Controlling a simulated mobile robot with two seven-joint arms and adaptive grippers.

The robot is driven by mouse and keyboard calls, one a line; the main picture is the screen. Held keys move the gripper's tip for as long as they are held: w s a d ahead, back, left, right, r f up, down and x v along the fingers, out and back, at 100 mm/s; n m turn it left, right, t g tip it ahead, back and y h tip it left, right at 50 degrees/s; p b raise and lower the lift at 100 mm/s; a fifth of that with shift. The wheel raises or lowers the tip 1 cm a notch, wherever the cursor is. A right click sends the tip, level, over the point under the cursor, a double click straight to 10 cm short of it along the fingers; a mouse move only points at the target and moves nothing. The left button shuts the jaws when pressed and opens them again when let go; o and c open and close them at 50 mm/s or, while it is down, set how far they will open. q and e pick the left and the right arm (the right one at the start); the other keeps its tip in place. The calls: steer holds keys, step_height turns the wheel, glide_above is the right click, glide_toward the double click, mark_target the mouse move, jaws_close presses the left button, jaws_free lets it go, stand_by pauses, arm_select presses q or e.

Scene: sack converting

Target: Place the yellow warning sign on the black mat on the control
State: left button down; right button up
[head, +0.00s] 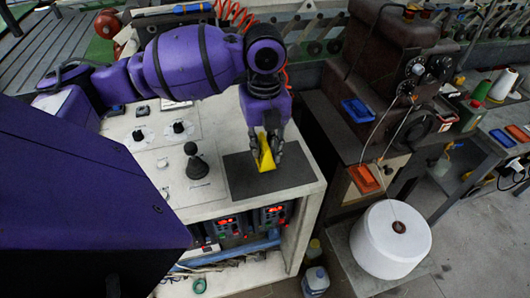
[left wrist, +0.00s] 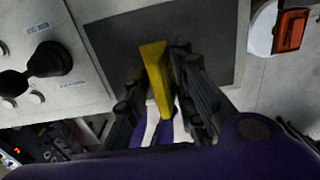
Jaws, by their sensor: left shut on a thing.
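The yellow warning sign (head: 265,153) is between the fingers of my left gripper (head: 265,145), which is shut on it. In the head view the sign is over the black mat (head: 240,181) on top of the white control cabinet (head: 203,200). The left wrist view also shows the sign (left wrist: 156,75) between the two dark fingers (left wrist: 165,95), with the mat (left wrist: 215,35) behind it. I cannot tell whether the sign touches the mat. My right gripper is not in view.
A black joystick (head: 196,164) stands on the cabinet left of the mat, with knobs further left. A large white spool (head: 391,240) stands on the right. A brown machine (head: 385,60) with an orange tray (head: 363,178) is beside the cabinet.

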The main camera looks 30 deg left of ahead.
mark_target(265, 140)
arm_select(q)
step_height(265, 140, down, 3)
steer(key=shift+r, duration=0.15)
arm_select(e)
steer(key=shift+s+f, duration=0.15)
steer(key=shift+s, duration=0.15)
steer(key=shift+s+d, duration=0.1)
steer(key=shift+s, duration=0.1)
arm_select(q)
steer(key=c, duration=1.5)
jaws_free()
steer(key=shift+f, duration=0.2)
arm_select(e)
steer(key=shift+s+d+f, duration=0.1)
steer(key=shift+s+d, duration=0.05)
arm_select(q)
steer(key=shift+r, duration=0.1)
steer(key=shift+r, duration=0.25)
step_height(265, 140, up, 11)
steer(key=shift+f, duration=0.2)
steer(key=shift+r, duration=0.55)
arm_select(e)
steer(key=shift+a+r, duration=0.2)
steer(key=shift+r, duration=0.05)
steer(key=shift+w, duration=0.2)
